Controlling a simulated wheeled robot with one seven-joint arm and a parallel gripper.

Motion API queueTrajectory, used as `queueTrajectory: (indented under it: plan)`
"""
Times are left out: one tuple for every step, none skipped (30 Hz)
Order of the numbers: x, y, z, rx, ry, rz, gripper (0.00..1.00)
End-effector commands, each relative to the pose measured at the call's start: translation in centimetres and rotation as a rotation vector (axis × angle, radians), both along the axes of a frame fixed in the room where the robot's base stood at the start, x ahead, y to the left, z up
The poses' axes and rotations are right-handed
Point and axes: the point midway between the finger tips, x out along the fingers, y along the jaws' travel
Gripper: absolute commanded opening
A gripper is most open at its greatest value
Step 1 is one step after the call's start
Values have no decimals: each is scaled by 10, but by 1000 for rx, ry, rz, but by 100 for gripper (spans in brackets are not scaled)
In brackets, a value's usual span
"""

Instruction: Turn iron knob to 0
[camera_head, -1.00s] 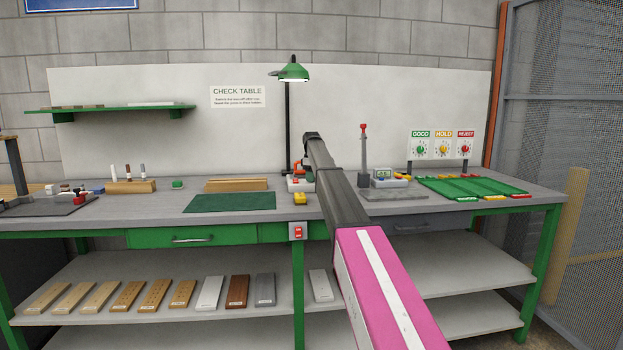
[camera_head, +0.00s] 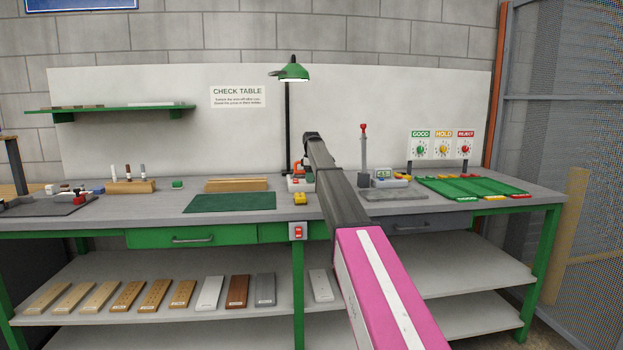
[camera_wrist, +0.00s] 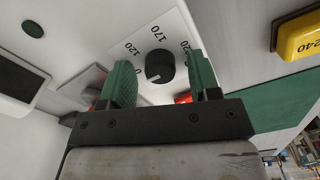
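The iron knob (camera_wrist: 160,67) is a small round black dial on a white plate (camera_wrist: 177,22) marked 0, 120, 170 and 220 in the wrist view. A small pale mark shows on its lower left edge, on the side of the 0; its exact setting is hard to read. My gripper (camera_wrist: 162,80) is open, with one green finger on each side of the knob and gaps between. I cannot tell their depth relative to it. In the head view the iron station (camera_head: 299,183) is small and partly behind my arm; my gripper is not clear there.
A yellow block (camera_wrist: 298,36) marked 240 lies near the station; it also shows in the head view (camera_head: 300,198). A green mat (camera_head: 230,203) lies to the left. A lamp post (camera_head: 287,130) stands behind the station. A grey stand with a red-topped lever (camera_head: 363,150) is to the right.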

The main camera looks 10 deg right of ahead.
Motion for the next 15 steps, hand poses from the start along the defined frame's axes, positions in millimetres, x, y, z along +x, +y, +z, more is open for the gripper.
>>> queueTrajectory:
  plan:
    - [0, 0, 0, 0, 0, 0, 56]
    - [0, 0, 0, 0, 0, 0, 56]
    - [0, 0, 0, 0, 0, -1, 56]
    - [0, 0, 0, 0, 0, -1, 56]
    - [0, 0, 0, 0, 0, -1, 56]
    - [0, 0, 1, 0, 0, -1, 56]
    - [0, 0, 2, 0, 0, -1, 56]
    - [0, 0, 3, 0, 0, -1, 56]
    - [0, 0, 6, 0, 0, -1, 56]
    - [0, 0, 8, 0, 0, -1, 56]
    - [1, 0, 10, 0, 0, -1, 56]
    - [1, 0, 15, 0, -1, -1, 56]
    - [1, 0, 19, 0, -1, -1, 56]
    - [1, 0, 23, 0, -2, -1, 56]
    - [1, 0, 30, 0, -2, -1, 56]
